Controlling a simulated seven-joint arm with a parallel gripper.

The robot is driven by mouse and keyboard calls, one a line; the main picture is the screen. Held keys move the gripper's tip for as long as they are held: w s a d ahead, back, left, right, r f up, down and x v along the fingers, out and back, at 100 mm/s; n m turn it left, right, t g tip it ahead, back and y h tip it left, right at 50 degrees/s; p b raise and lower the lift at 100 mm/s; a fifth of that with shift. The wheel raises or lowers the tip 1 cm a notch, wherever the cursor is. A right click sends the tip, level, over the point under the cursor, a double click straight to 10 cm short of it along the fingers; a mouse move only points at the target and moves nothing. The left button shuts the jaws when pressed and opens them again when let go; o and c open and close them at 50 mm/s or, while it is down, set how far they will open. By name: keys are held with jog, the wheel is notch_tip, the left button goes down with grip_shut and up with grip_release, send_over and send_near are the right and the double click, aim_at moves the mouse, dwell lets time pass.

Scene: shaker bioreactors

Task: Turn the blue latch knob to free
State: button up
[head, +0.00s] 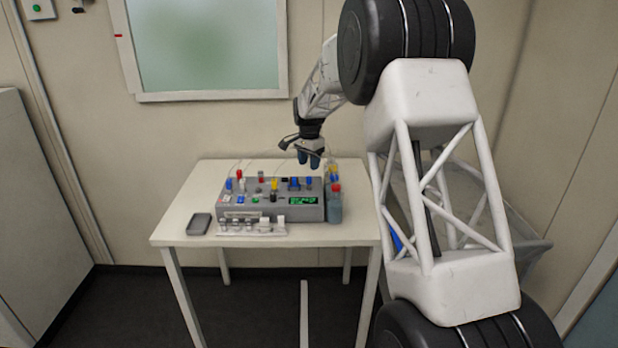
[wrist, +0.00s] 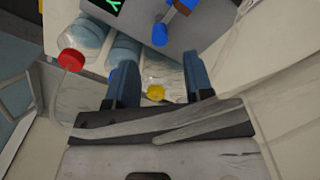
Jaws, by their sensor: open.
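The grey shaker device (head: 265,210) sits on the table and carries several blue knobs or levers. A blue part (head: 294,184) stands on its top right; I cannot tell which blue part is the latch knob. In the wrist view a blue lever with a rounded end (wrist: 160,36) shows at the top, beyond the fingers. My gripper (head: 311,160) is above the right rear of the device, pointing down. In the wrist view my gripper (wrist: 160,80) is open, apart from the blue lever, with a yellow-capped bottle (wrist: 156,91) seen between its fingers.
A red-capped bottle (head: 335,208) stands at the device's right end, beside other bottles. A row of small white-topped vials (head: 250,229) lies in front of the device. The table (head: 345,231) is bare at front right.

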aim_at(309, 177)
jog(key=shift+f, duration=3.05)
grip_shut()
